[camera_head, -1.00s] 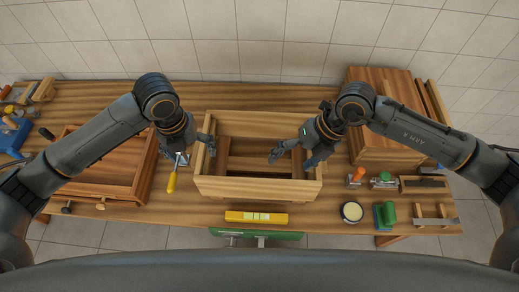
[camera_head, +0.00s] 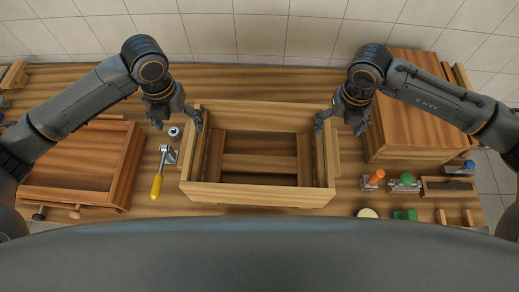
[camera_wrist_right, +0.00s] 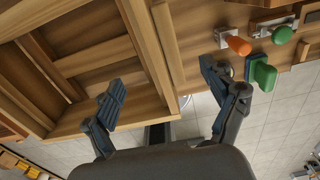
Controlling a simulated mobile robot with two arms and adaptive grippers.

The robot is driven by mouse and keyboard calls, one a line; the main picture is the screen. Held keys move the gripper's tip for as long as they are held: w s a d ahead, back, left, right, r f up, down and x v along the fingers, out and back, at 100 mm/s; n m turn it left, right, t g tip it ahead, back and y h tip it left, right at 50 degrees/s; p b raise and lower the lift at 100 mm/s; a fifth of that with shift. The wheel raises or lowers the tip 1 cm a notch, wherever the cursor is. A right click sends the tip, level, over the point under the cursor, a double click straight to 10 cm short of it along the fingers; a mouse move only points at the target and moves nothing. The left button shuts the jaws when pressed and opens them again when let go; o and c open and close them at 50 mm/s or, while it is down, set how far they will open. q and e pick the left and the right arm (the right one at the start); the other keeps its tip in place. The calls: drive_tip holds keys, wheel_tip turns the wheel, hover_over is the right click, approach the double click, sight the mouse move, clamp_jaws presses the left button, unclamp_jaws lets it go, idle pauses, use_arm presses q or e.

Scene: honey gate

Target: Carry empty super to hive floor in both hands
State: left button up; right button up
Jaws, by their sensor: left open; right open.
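The empty super (camera_head: 258,193) is an open, light wooden box in the middle of the bench, with cleats on its side walls. Dark wooden strips show through its open inside. My left gripper (camera_head: 177,122) is open at its left wall, one finger near the wall's top edge. My right gripper (camera_head: 340,124) is open at its right wall. In the right wrist view the right gripper (camera_wrist_right: 166,98) has one finger on the inner side and one outside, with the super's wall (camera_wrist_right: 146,50) between; contact cannot be told. I cannot identify the hive floor with certainty.
A shallow wooden tray (camera_head: 126,168) with knobs lies at left. A yellow-handled tool (camera_head: 157,186) lies between it and the super. A large wooden box (camera_head: 410,100) stands at right, with orange-handled (camera_head: 373,178) and green-handled (camera_head: 405,180) tools in front.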

sight(191, 148)
use_arm(q)
drive_tip(key=shift+s+r, duration=0.15)
drive_tip(key=shift+s, duration=0.05)
use_arm(e)
drive_tip(key=shift+s+r, duration=0.15)
drive_tip(key=shift+s, duration=0.05)
use_arm(q)
drive_tip(key=shift+s, duration=0.1)
wheel_tip(191, 148, down, 14)
drive_tip(key=shift+r, duration=0.1)
use_arm(e)
wheel_tip(191, 148, down, 14)
drive_tip(key=shift+r, duration=0.1)
use_arm(q)
clamp_jaws()
use_arm(e)
clamp_jaws()
use_arm(q)
drive_tip(key=shift+w+r+p, duration=0.2)
drive_tip(key=shift+w+p, duration=0.05)
drive_tip(key=shift+p, duration=0.05)
use_arm(e)
drive_tip(key=shift+w+a+r, duration=0.1)
drive_tip(key=shift+w+r, duration=0.05)
drive_tip(key=shift+r, duration=0.05)
